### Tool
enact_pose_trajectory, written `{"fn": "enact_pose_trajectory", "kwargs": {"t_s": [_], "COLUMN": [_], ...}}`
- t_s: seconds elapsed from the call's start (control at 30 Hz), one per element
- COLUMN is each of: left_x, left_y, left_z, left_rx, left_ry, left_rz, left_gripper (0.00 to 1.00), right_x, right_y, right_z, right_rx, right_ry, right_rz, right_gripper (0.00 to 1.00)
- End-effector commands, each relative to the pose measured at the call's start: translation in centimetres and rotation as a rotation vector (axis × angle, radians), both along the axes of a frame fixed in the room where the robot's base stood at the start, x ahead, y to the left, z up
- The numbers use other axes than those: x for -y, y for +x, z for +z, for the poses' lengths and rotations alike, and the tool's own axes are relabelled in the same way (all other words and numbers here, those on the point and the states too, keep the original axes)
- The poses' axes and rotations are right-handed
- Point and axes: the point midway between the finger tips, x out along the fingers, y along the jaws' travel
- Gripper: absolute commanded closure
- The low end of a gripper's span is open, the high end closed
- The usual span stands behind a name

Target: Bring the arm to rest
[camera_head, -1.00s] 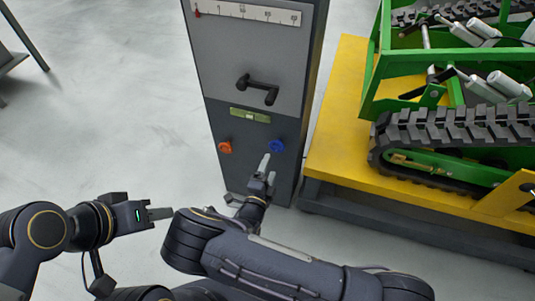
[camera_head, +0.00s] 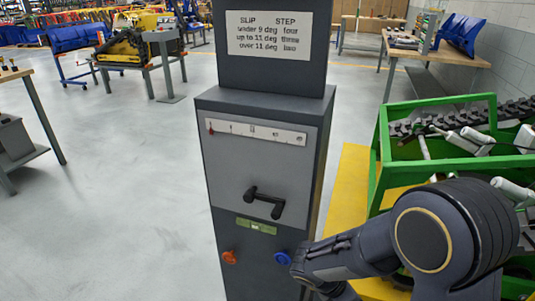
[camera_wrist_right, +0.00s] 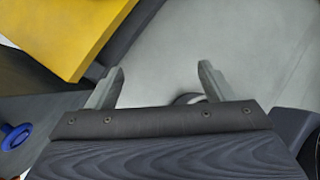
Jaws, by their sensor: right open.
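My right arm (camera_head: 440,235) comes in at the lower right of the head view, bent beside the grey control cabinet (camera_head: 225,215). Its fingertips cannot be made out there. In the right wrist view my right gripper (camera_wrist_right: 163,84) is open, with its two grey fingers apart and nothing between them. Bare floor lies beyond them. A blue knob (camera_wrist_right: 16,136) is at the left edge of that view, apart from the fingers. My left gripper is not in view.
The cabinet bears a black crank handle (camera_head: 264,202), an orange knob (camera_head: 229,257), a blue knob (camera_head: 283,258) and a slip/step sign (camera_head: 269,36). A green tracked carrier (camera_head: 375,165) stands on a yellow platform (camera_head: 347,195) at right.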

Motion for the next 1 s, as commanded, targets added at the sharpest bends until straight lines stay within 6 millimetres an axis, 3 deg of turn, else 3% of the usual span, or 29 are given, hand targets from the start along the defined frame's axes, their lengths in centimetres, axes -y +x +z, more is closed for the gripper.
{"fn": "enact_pose_trajectory", "kwargs": {"t_s": [0.2,0.5,0.7,0.97,1.0], "left_x": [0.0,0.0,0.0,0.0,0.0], "left_y": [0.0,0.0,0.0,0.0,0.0], "left_z": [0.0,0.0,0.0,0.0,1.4], "left_rx": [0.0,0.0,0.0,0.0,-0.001], "left_ry": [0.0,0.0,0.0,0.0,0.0], "left_rz": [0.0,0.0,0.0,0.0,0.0], "left_gripper": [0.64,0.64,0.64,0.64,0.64], "right_x": [1.8,1.7,1.1,0.4,0.3], "right_y": [-5.3,-11.3,-13.4,-15.1,-15.1], "right_z": [4.3,9.9,12.2,14.1,15.5], "right_rx": [0.202,0.421,0.503,0.571,0.569], "right_ry": [0.379,0.798,0.976,1.156,1.162], "right_rz": [-0.626,-1.412,-1.744,-2.046,-2.06], "right_gripper": [0.25,0.25,0.25,0.25,0.25]}}
